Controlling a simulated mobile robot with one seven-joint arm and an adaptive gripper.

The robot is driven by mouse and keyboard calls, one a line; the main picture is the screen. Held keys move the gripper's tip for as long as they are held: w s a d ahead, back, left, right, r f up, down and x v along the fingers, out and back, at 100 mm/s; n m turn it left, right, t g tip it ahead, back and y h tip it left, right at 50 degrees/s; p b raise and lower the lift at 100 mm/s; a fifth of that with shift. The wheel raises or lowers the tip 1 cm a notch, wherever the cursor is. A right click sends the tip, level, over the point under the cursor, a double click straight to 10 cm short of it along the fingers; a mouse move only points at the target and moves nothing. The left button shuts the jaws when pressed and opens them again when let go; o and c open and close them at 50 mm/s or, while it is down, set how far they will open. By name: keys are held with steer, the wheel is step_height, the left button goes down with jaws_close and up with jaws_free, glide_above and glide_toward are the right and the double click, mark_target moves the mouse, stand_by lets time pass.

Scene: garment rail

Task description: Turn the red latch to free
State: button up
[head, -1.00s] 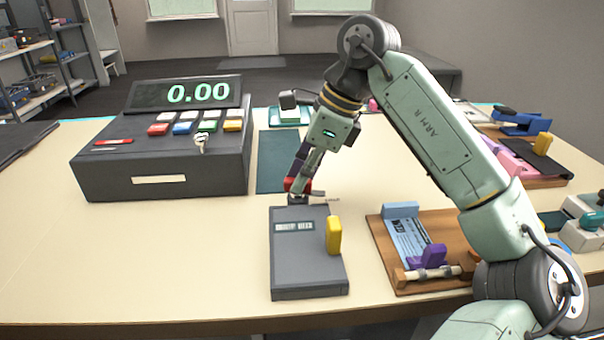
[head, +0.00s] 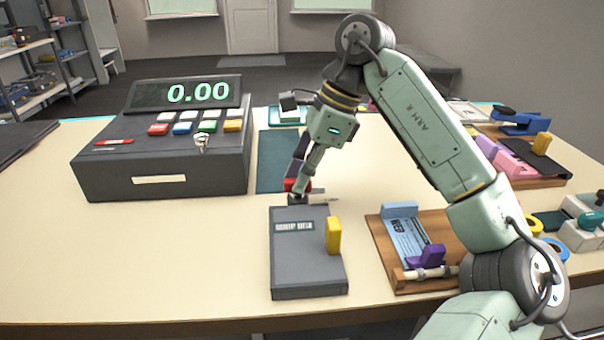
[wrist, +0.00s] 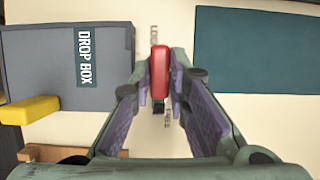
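The red latch (wrist: 160,72) is a narrow red bar, upright in the wrist view, beside the far end of the grey drop box (wrist: 70,60). In the head view a bit of red (head: 291,185) shows at my fingertips, just behind the box (head: 308,260). My gripper (wrist: 160,80) has one purple-padded finger on each side of the latch. Both fingertips lie close against it, with no clear gap.
A yellow block (head: 333,235) stands on the box's right edge. A dark register (head: 165,150) is to the left and a teal mat (head: 275,160) lies behind. A wooden board (head: 385,250) with a ticket and purple clip is to the right. The left front table is clear.

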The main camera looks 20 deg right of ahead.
steer(key=o, duration=0.4)
steer(key=shift+r, duration=0.1)
steer(key=v, duration=1.1)
steer(key=shift+r, duration=0.4)
steer(key=shift+d, duration=0.15)
